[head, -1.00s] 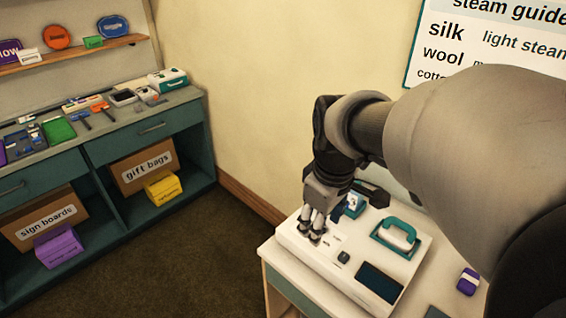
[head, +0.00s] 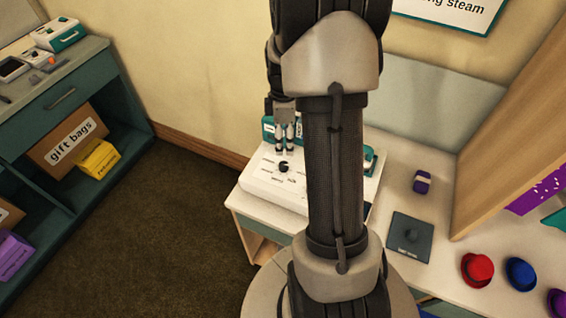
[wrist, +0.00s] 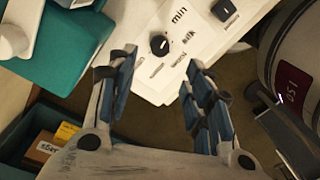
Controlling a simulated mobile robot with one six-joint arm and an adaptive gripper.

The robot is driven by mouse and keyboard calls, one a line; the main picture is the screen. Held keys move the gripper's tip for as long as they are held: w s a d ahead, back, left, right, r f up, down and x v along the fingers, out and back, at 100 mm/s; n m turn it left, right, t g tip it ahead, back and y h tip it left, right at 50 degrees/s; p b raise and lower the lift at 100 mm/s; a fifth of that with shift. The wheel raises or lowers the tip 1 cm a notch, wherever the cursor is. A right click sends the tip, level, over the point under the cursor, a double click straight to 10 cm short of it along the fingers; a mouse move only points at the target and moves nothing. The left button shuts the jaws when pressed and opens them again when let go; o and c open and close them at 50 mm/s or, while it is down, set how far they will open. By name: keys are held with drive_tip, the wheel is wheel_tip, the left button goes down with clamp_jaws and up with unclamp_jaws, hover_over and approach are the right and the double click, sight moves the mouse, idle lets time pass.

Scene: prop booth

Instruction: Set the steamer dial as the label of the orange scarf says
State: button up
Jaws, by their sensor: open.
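The white steamer (head: 262,186) stands on the white counter, partly hidden behind my arm. A round black dial (head: 283,167) with a pale pointer mark is on its top. The dial also shows in the wrist view (wrist: 160,45), between and beyond my fingertips, with printed labels around it too small to read surely. A second black knob (wrist: 224,10) sits near a "min" print. My gripper (head: 285,151) is open and empty, fingers pointing down, just behind the dial in the head view and apart from it in the wrist view (wrist: 158,62). No orange scarf is in view.
A wall sign (head: 455,12) shows only its lower edge, with "steam". A wooden panel (head: 515,140) stands at right.

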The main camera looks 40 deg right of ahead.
sight(284, 164)
drive_tip(key=f, duration=0.3)
drive_tip(key=f+b, duration=0.1)
drive_tip(key=f, duration=0.2)
drive_tip(key=f+b, duration=0.1)
drive_tip(key=f, duration=0.3)
drive_tip(key=shift+s+a, duration=0.2)
drive_tip(key=shift+a, duration=0.05)
drive_tip(key=c, duration=1.1)
